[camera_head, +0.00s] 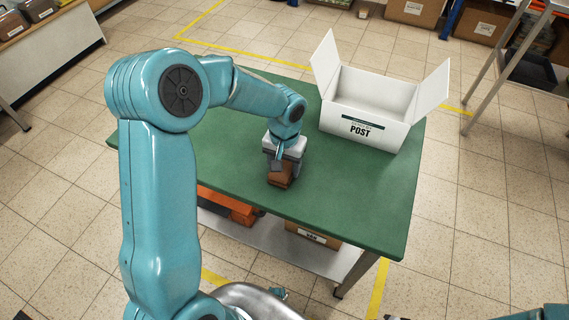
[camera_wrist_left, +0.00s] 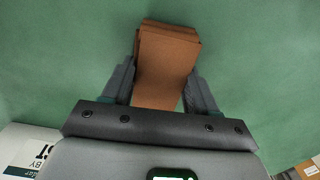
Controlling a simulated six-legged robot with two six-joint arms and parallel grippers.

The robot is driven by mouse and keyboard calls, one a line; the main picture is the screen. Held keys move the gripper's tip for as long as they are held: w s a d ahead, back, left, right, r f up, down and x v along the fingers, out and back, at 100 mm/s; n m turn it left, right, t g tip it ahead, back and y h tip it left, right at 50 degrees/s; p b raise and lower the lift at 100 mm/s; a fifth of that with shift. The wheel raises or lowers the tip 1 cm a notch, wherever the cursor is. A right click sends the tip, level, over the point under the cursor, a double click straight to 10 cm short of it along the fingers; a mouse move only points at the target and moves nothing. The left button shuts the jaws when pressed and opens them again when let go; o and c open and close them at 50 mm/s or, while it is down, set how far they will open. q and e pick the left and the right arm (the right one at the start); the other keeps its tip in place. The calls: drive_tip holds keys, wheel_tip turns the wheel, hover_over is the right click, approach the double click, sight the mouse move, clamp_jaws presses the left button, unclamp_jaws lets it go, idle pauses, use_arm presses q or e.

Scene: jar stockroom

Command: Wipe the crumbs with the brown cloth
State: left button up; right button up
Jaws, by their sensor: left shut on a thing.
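The brown cloth (camera_head: 283,179), a folded block, is at the green table's near edge, left of the white box. My left gripper (camera_head: 277,164) is shut on it, pointing down. In the left wrist view the cloth (camera_wrist_left: 163,65) sits between the two grey fingers of the left gripper (camera_wrist_left: 160,85), against the green tabletop. I cannot tell whether the cloth touches the table. No crumbs can be made out in either view; the arm and gripper hide part of the tabletop. My right gripper is not in view.
The green table (camera_head: 350,210) has a clear right front part. An open white box marked POST (camera_head: 362,128) stands at its back right, flaps spread. A lower shelf (camera_head: 290,243) holds an orange item (camera_head: 228,206) and a cardboard box (camera_head: 312,235). Tiled floor surrounds the table.

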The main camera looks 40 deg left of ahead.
use_arm(q)
drive_tip(key=shift+w+r, duration=0.1)
drive_tip(key=shift+r, duration=0.65)
drive_tip(key=shift+d+r+p, duration=0.2)
drive_tip(key=shift+r+p, duration=0.4)
drive_tip(key=shift+r, duration=0.05)
wheel_tip(320, 180, up, 2)
drive_tip(key=shift+a+p, duration=0.1)
drive_tip(key=shift+p, duration=0.7)
drive_tip(key=shift+r+p, duration=0.55)
drive_tip(key=shift+r, duration=0.25)
drive_tip(key=shift+r+p, duration=0.55)
drive_tip(key=shift+r, duration=0.15)
